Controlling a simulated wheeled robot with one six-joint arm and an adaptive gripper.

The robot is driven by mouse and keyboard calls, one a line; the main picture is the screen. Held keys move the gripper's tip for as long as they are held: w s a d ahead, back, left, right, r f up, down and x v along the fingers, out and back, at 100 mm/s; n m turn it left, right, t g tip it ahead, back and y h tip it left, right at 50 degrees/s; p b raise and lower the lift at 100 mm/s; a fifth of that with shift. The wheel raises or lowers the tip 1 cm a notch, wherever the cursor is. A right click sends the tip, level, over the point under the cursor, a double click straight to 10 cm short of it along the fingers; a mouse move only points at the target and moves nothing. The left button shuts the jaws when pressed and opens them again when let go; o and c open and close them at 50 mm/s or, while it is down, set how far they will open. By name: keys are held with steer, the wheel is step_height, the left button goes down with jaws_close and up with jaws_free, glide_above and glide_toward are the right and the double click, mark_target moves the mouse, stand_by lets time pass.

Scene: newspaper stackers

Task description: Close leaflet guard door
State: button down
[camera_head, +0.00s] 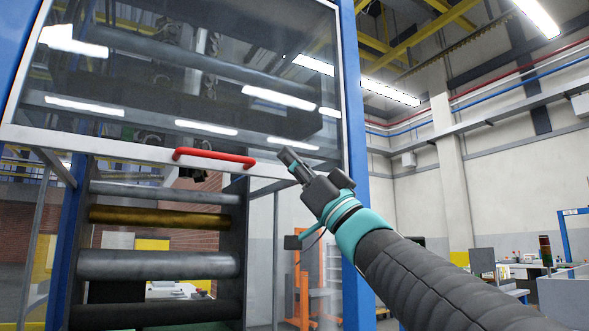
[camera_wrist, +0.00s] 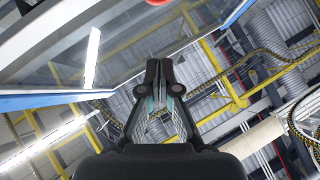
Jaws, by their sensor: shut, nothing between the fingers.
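The leaflet guard door (camera_head: 225,85) is a large clear panel in a light frame, filling the upper left of the head view. It is raised, with the rollers below it uncovered. A red bar handle (camera_head: 213,157) runs along its lower edge. My gripper (camera_head: 284,154) is shut and empty, just right of the handle's right end and apart from it in the picture. In the wrist view my gripper (camera_wrist: 159,66) has its fingertips together. The panel (camera_wrist: 50,50) shows at upper left there, and a bit of the red handle (camera_wrist: 158,2) shows at the top edge.
Several rollers (camera_head: 158,265) lie in the machine's opening below the door. A blue machine post (camera_head: 352,130) stands at the door's right side. An orange stand (camera_head: 303,285) is behind it. The hall at right has benches (camera_head: 530,268) and open space.

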steer(key=p+x, duration=0.2)
steer(key=x, duration=0.5)
steer(key=shift+w+a+f+b, duration=0.15)
steer(key=shift+a+f+b, duration=0.1)
steer(key=shift+f, duration=0.4)
steer(key=shift+w+a+f+b, duration=0.2)
steer(key=shift+a+f+b, duration=0.1)
steer(key=shift+f, duration=0.35)
steer(key=shift+w+a+f+b, duration=0.15)
steer(key=shift+a+f+b, duration=0.1)
steer(key=shift+f, duration=0.35)
